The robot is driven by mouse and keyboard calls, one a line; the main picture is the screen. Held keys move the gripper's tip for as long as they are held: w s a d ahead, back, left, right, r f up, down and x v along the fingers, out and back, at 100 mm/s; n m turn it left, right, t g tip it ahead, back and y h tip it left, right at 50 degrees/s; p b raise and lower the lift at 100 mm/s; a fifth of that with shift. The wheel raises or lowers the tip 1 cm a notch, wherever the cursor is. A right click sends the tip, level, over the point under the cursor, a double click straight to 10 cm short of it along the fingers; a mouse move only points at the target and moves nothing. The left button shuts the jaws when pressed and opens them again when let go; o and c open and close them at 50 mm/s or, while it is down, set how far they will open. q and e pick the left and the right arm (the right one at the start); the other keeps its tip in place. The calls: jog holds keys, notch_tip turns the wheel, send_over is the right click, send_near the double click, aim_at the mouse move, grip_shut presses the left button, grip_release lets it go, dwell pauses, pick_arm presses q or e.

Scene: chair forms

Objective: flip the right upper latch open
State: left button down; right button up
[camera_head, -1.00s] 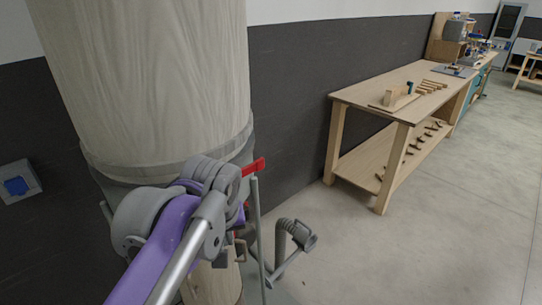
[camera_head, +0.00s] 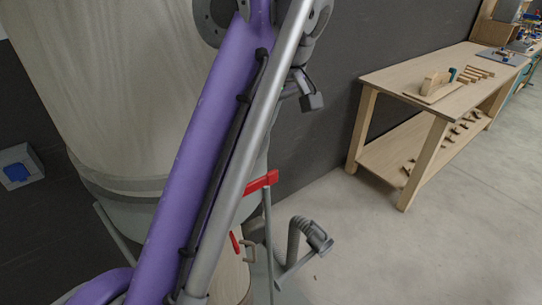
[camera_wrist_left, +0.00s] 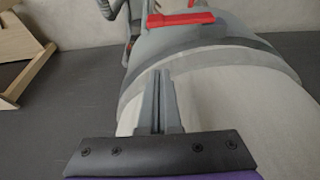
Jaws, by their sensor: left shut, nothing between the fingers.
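A red latch (camera_head: 262,182) sits on the grey collar under a large pale bag (camera_head: 120,90). It sticks out roughly level to the right, beside a thin grey upright rod. In the left wrist view the red latch (camera_wrist_left: 180,19) lies at the top, on the grey ring. My left gripper (camera_wrist_left: 158,101) is shut and empty there, its fingers in front of the pale bag and apart from the latch in the picture. My purple left arm crosses the head view, hiding part of the bag and collar. My right gripper is not in view.
A smaller red part (camera_head: 235,242) sits lower on the machine. A grey hose (camera_head: 293,242) stands to its right. A wooden workbench (camera_head: 405,140) with wooden parts stands farther right. The floor in front of the workbench is clear. A dark wall is behind.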

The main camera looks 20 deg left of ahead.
aim_at(253, 166)
pick_arm(q)
jog(key=b+x, duration=0.3)
jog(key=x, duration=0.6)
jog(key=shift+a+f, duration=0.2)
jog(key=shift+f, duration=0.2)
jog(key=s+d, duration=0.2)
jog(key=d, duration=0.1)
jog(key=shift+s, duration=0.1)
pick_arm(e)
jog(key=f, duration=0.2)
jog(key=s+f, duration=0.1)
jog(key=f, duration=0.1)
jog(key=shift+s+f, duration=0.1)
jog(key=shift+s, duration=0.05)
pick_arm(q)
jog(key=shift+d, duration=0.15)
